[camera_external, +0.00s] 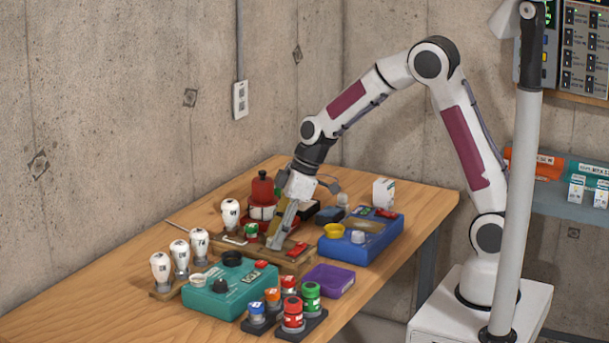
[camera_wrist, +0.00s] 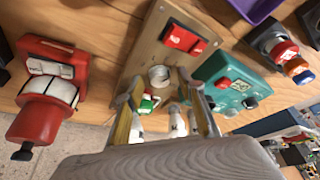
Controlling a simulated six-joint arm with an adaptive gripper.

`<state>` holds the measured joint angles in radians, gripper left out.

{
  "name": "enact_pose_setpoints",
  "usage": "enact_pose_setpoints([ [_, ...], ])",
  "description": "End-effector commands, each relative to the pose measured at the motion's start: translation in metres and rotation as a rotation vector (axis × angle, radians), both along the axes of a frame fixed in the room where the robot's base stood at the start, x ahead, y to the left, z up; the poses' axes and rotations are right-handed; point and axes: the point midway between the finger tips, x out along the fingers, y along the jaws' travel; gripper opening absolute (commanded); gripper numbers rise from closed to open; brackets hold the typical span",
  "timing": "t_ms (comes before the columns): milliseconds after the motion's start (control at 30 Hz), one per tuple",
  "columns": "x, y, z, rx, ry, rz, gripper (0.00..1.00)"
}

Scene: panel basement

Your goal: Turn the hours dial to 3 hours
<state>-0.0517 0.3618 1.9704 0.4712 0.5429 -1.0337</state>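No hours marking is legible, so I cannot tell which control is the hours dial. Candidates are a dark knob (camera_external: 220,285) on the teal box (camera_external: 205,302) and a pale knob (camera_external: 358,237) on the blue box (camera_external: 345,252). My gripper (camera_external: 276,243) points down over the wooden board (camera_external: 300,265). In the wrist view my gripper (camera_wrist: 168,92) has its fingers apart, with a pale round fitting (camera_wrist: 159,76) on the board (camera_wrist: 150,50) showing between them. A green-and-white piece (camera_wrist: 147,104) shows by the left finger. The teal box (camera_wrist: 235,68) is to the right.
A red device with white drums (camera_external: 262,197) stands behind the board. White bulbs (camera_external: 180,258) stand at the left. A purple box (camera_external: 330,280) and red and green capped cylinders (camera_external: 311,297) are in front. A red switch (camera_wrist: 184,38) sits on the board. Bare table lies front left.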

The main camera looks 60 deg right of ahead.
Motion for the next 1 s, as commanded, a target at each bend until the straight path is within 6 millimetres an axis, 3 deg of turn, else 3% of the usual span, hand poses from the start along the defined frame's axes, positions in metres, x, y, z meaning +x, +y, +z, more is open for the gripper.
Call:
enact_pose_setpoints([
  [233, 0.001, -0.001, 0.000, 0.000, 0.000, 0.093, 0.38],
  [867, -0.020, -0.023, 0.074, 0.000, -0.004, 0.094, 0.38],
  [1000, -0.021, -0.022, 0.072, 0.019, 0.023, 0.032, 0.38],
])
